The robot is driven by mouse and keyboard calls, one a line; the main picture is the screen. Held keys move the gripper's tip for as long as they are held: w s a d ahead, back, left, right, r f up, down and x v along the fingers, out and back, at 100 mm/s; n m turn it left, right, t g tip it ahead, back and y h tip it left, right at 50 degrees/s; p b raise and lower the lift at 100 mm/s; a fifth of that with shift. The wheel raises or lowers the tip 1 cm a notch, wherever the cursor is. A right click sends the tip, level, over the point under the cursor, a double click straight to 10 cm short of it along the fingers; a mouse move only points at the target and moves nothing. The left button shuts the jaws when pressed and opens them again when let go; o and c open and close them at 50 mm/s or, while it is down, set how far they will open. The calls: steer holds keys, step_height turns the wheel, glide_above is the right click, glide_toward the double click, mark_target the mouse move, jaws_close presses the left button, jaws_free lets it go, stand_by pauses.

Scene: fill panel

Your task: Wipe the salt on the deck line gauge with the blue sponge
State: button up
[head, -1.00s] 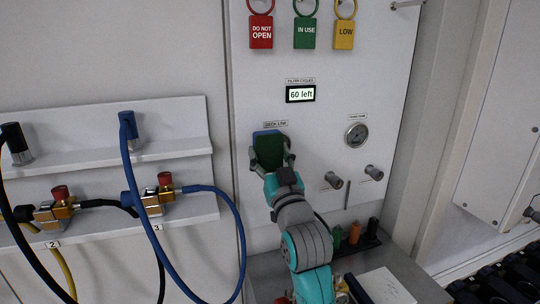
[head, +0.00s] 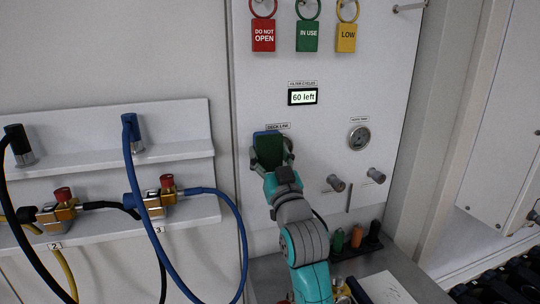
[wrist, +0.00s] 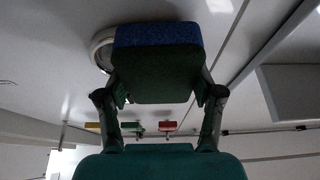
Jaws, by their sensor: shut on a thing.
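My gripper (head: 271,161) is shut on the blue sponge (head: 268,134), which has a dark green face towards me and a blue edge at the top. The sponge is held up against the panel, just below the deck line label (head: 278,126). In the wrist view, the fingers (wrist: 158,100) grip both sides of the sponge (wrist: 158,38). Behind it, part of the round rim of the deck line gauge (wrist: 102,48) shows at the left. The gauge face is mostly hidden by the sponge, so I cannot see the salt. I cannot tell whether the sponge touches the glass.
A smaller gauge (head: 359,137) and two knobs are to the right on the panel (head: 395,70). A display (head: 303,97) reads "60 left", below three hanging tags. Hoses and valves (head: 150,203) are on shelves at the left. A metal counter (head: 415,275) lies below.

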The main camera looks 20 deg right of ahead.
mark_target(282, 152)
steer(key=shift+w, duration=0.2)
steer(key=shift+d, duration=3.45)
steer(key=shift+a, duration=0.1)
steer(key=shift+s+a, duration=0.1)
steer(key=shift+a, duration=1.6)
steer(key=shift+a, duration=1.65)
steer(key=shift+s, duration=2.9)
